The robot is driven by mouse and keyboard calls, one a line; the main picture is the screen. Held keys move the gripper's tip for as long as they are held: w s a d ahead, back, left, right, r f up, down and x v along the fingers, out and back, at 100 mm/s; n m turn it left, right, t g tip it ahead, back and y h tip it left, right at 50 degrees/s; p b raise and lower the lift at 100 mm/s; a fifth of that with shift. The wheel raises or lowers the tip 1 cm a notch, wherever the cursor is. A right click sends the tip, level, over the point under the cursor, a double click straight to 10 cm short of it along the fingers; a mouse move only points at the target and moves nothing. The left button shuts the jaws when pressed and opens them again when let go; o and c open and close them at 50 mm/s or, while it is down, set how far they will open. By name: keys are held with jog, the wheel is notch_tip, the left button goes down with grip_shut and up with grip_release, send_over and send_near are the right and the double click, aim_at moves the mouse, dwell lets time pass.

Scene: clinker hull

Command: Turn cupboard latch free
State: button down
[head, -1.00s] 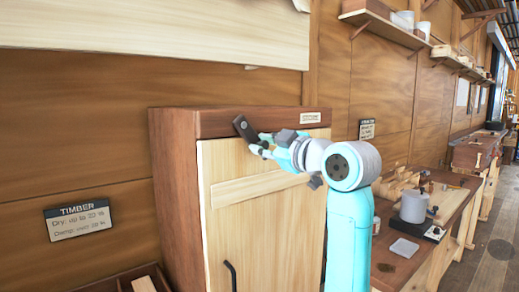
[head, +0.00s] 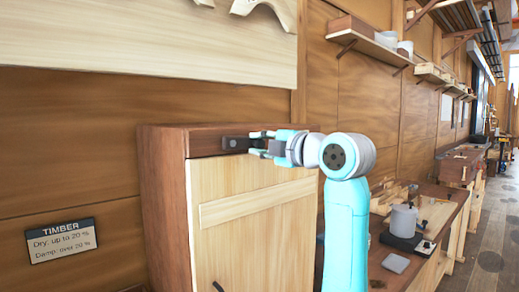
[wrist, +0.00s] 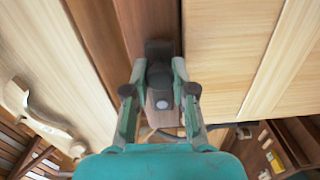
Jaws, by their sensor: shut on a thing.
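The cupboard (head: 160,200) has a brown body and a pale wooden door (head: 245,235) with a slanting batten. The dark bar latch (head: 232,143) lies about level on the brown top rail, close above the door's top edge. My gripper (head: 265,143) comes from the right and is shut on the right part of the latch. In the wrist view my gripper's fingers (wrist: 160,90) stand either side of the latch (wrist: 159,50), whose dark end shows beyond them. The door looks closed in its frame. A black door handle (head: 217,287) shows at the lower picture edge.
A workbench (head: 425,235) with a grey pot (head: 403,220) and small tools stands to the right of my arm. A wall shelf (head: 370,45) runs above it. A TIMBER sign (head: 62,241) hangs left of the cupboard.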

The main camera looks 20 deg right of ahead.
jog(key=shift+w+r+n, duration=0.15)
jog(key=shift+n, duration=0.25)
jog(key=shift+r, duration=0.1)
jog(key=c, duration=1)
grip_release()
jog(key=shift+o, duration=0.2)
jog(key=shift+w, duration=0.1)
jog(key=v, duration=1.2)
